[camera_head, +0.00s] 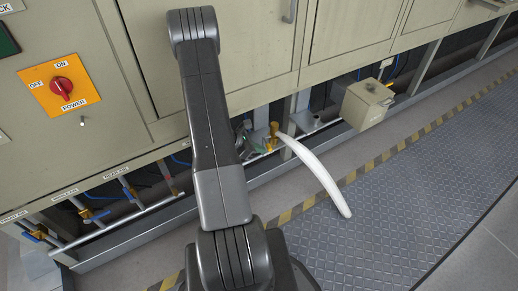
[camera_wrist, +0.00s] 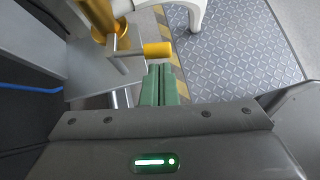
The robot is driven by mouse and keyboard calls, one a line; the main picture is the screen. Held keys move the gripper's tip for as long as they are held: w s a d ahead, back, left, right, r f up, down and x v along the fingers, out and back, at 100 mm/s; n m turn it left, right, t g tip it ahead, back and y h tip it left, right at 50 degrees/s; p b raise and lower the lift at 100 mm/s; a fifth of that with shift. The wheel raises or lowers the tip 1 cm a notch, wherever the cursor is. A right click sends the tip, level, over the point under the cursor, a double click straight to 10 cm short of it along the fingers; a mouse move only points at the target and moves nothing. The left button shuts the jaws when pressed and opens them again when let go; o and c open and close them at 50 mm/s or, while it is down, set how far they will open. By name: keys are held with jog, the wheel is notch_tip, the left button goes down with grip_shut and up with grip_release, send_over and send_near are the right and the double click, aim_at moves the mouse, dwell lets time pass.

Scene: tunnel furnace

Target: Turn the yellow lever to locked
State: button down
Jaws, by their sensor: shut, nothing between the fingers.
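The yellow lever (camera_wrist: 157,50) shows in the wrist view as a yellow grip on a short metal bar beside a yellow fitting (camera_wrist: 101,14). The grip points right in that view. My gripper (camera_wrist: 160,69) has its green fingers shut together with nothing between them, and their tips are close to the grip. I cannot tell whether they touch it. In the head view, yellow parts (camera_head: 273,131) stand at the base of the cabinet, and my gripper (camera_head: 261,149) is just beside them, partly hidden by my arm. No locked marking is readable there.
A white curved hose (camera_head: 320,178) runs from the fitting onto the patterned floor mat (camera_head: 400,190). A beige box (camera_head: 367,104) sticks out to the right. A red power knob (camera_head: 62,85) is on the cabinet. The floor mat is otherwise clear.

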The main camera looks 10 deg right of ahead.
jog(key=shift+d, duration=0.1)
dwell(0.3)
jog(key=d+b, duration=0.1)
jog(key=b, duration=0.2)
jog(key=shift+s+d+r, duration=0.1)
jog(key=shift+s+d, duration=0.05)
jog(key=shift+d, duration=0.35)
jog(key=s+a+r, duration=0.2)
jog(key=a+r, duration=0.1)
jog(key=a, duration=0.2)
jog(key=s+a+r+p, duration=0.1)
jog(key=s+a+r, duration=0.1)
jog(key=a, duration=0.4)
jog(key=shift+a+r, duration=0.15)
jog(key=shift+r, duration=0.25)
